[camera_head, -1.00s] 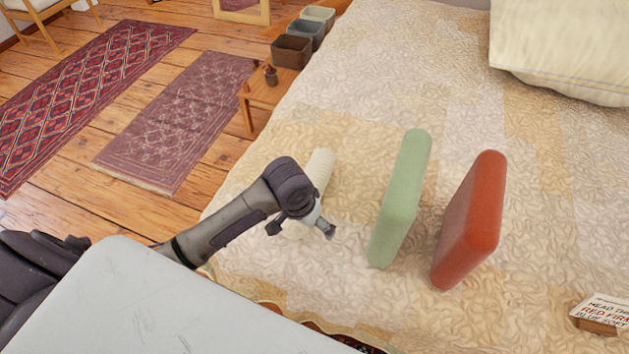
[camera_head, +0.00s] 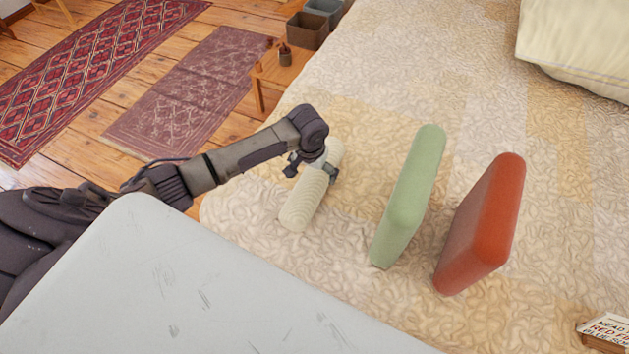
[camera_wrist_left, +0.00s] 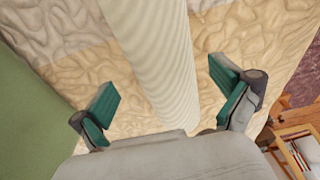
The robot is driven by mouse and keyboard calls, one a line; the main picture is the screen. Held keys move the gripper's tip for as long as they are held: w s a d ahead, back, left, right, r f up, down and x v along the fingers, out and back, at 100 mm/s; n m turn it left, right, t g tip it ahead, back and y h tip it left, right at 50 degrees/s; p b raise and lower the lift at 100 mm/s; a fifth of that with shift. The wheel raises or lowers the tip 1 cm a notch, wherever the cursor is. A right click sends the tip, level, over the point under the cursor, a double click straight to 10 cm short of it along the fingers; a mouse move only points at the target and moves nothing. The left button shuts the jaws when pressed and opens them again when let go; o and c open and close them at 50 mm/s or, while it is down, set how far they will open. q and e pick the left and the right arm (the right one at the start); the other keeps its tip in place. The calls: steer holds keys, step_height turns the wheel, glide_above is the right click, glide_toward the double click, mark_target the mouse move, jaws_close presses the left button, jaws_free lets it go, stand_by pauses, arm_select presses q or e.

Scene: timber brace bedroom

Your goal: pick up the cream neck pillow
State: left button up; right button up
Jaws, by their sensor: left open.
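The cream neck pillow (camera_head: 302,204) is a ribbed roll lying on the bed near its left edge. My left gripper (camera_head: 312,171) is over the far half of the pillow and hides part of it. In the left wrist view the pillow (camera_wrist_left: 158,60) runs between the two spread fingers of the gripper (camera_wrist_left: 165,108), with a gap on each side. The gripper is open and holds nothing. My right gripper is in neither view.
A green block-shaped cushion (camera_head: 410,195) and a red one (camera_head: 482,225) stand on the bed (camera_head: 340,270) right of the pillow. A small sign (camera_head: 606,332) is at lower right. A low wooden table (camera_head: 272,78) stands beyond the bed's left edge.

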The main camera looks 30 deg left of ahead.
mark_target(314, 175)
arm_select(q)
steer(key=f, duration=0.3)
steer(key=w+f, duration=0.1)
steer(key=f, duration=0.1)
steer(key=shift+a+f, duration=0.1)
steer(key=shift+a, duration=0.05)
steer(key=shift+s, duration=0.1)
steer(key=c, duration=1.2)
steer(key=shift+c, duration=0.7)
